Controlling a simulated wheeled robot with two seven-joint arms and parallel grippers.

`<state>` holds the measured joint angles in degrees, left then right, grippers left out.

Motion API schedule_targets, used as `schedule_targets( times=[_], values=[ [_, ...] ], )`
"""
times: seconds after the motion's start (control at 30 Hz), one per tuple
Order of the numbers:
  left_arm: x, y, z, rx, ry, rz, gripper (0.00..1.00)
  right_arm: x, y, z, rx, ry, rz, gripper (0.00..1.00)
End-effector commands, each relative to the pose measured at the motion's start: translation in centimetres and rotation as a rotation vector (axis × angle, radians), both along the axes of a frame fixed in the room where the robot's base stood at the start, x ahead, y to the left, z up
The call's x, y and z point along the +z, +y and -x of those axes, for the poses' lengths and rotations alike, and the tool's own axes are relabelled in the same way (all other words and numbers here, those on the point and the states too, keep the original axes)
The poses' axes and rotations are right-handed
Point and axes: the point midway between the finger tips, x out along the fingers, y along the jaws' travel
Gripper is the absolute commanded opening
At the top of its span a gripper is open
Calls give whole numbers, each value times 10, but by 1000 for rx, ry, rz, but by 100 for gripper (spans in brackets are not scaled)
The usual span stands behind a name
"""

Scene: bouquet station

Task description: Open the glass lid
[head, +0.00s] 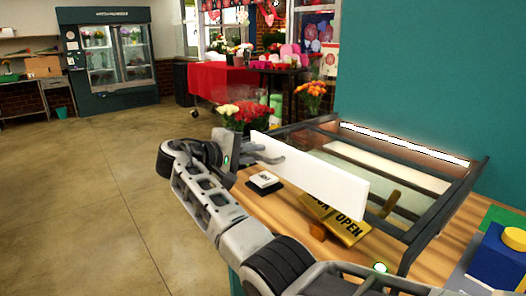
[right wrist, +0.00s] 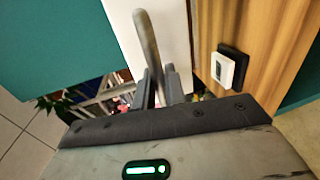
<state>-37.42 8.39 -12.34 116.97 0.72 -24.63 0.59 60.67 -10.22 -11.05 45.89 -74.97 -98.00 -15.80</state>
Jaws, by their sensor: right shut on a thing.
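The glass lid (head: 405,192) is a dark-framed pane over the wooden case on the right in the head view. A long white panel (head: 325,178) stands on edge at its left side. My right gripper (head: 262,150) is at the panel's left end, shut on a grey curved handle. In the right wrist view the handle (right wrist: 147,38) runs up from between the fingers of my right gripper (right wrist: 160,82), in front of the white panel (right wrist: 125,30). Where the handle joins the panel is hard to make out. My left gripper is not in view.
A brass "OPEN" sign (head: 345,224) and a small black-and-white device (head: 264,182) sit on the wooden top (head: 282,204). Red and white flowers (head: 238,113) stand behind the gripper. A teal wall (head: 430,75) bounds the right. The floor at left is clear.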

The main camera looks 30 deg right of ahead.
Motion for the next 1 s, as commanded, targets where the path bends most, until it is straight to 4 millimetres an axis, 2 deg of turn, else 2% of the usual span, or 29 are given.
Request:
schedule_targets(
  times=[0.37,0.4,0.73,0.87,1.0],
  values=[
    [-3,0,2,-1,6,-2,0,0,3,0,0,1,0,0],
    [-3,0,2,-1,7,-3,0,0,3,0,0,1,0,17],
    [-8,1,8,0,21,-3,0,0,5,0,3,0,0,17],
    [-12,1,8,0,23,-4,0,3,20,2,5,-1,0,17],
    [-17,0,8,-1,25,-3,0,8,48,8,7,-1,0,17]
  ],
)
